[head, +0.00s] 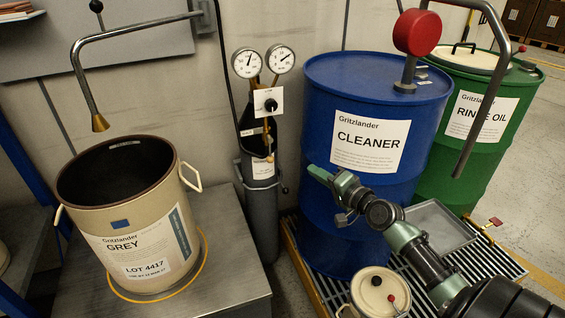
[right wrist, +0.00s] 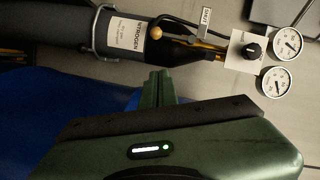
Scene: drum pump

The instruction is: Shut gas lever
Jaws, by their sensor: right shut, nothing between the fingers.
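The gas lever (head: 268,140) is a thin brass rod with a ball end. It hangs down from the valve, in front of the gas cylinder (head: 262,205). In the right wrist view the lever's ball (right wrist: 155,32) shows beside the nitrogen label, with a small tag (right wrist: 207,16) near the rod. My right gripper (head: 314,171) is shut and empty, in front of the blue drum and to the right of the lever, apart from it. Its fingers (right wrist: 160,80) point at the cylinder in the right wrist view. My left gripper is not in view.
Two gauges (head: 263,62) and a black knob (head: 270,105) sit above the lever. The blue CLEANER drum (head: 340,90) stands close behind my right arm. A GREY pail (head: 130,215) stands on a metal table (head: 225,250) at left. A small lidded can (head: 375,290) stands below my arm.

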